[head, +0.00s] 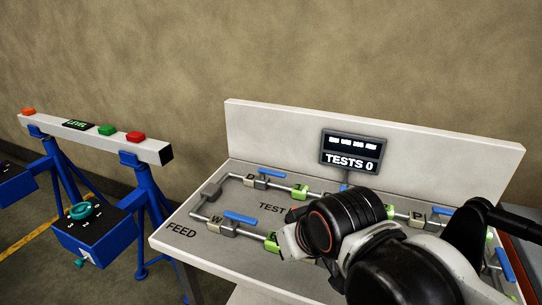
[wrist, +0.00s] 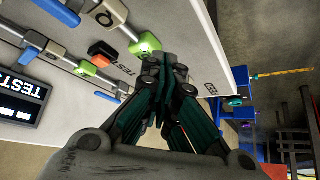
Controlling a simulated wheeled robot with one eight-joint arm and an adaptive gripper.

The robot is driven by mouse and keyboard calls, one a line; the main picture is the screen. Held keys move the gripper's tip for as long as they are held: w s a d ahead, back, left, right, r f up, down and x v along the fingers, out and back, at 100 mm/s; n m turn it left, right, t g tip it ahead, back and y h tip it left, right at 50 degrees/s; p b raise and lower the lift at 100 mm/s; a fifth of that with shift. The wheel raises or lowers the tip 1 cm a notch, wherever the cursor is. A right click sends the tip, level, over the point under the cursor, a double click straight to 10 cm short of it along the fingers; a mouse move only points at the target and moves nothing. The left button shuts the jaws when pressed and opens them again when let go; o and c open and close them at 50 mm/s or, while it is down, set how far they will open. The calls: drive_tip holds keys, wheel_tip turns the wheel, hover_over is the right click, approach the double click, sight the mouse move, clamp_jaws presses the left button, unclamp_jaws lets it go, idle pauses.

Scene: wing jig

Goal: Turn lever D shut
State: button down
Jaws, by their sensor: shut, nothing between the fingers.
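In the head view, a blue lever (head: 270,172) sits on the back pipe, on a grey block (head: 250,180) whose small letter looks like D. The lever lies roughly along the pipe. My gripper (wrist: 165,68) shows in the wrist view with its dark fingers together and nothing between them. It is over the board, near a green block (wrist: 146,45). In the head view my arm covers the middle and right of the bench, and the fingertips cannot be made out there. The fingers are apart from the D lever.
A W lever (head: 240,217) is on the front pipe and a P block (head: 416,217) at the right. An orange-red button (wrist: 100,52) is beside the TEST label. A display (head: 351,152) reads TESTS 0. Blue trestles (head: 150,200) with a white beam (head: 85,132) stand left.

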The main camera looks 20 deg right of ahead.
drive_tip(key=shift+s, duration=0.15)
drive_tip(key=w+d+r+m+g+h+p, duration=0.1)
drive_tip(key=w+d+r+m+p, duration=0.15)
drive_tip(key=w+r+p, duration=0.5)
drive_tip(key=w+d+r+m+g+h+p, duration=0.15)
drive_tip(key=w+d+r, duration=0.25)
drive_tip(key=w, duration=0.7)
drive_tip(key=w+d+f+m+g+p, duration=0.1)
drive_tip(key=w+d+p, duration=0.3)
drive_tip(key=w, duration=0.4)
drive_tip(key=w+d+f+m+g+p, duration=0.1)
drive_tip(key=w+d+f+m+p, duration=0.3)
drive_tip(key=w, duration=0.3)
drive_tip(key=shift+w+d+f, duration=0.3)
drive_tip(key=shift+w+d, duration=0.05)
drive_tip(key=shift+d, duration=0.05)
drive_tip(key=shift+f, duration=0.1)
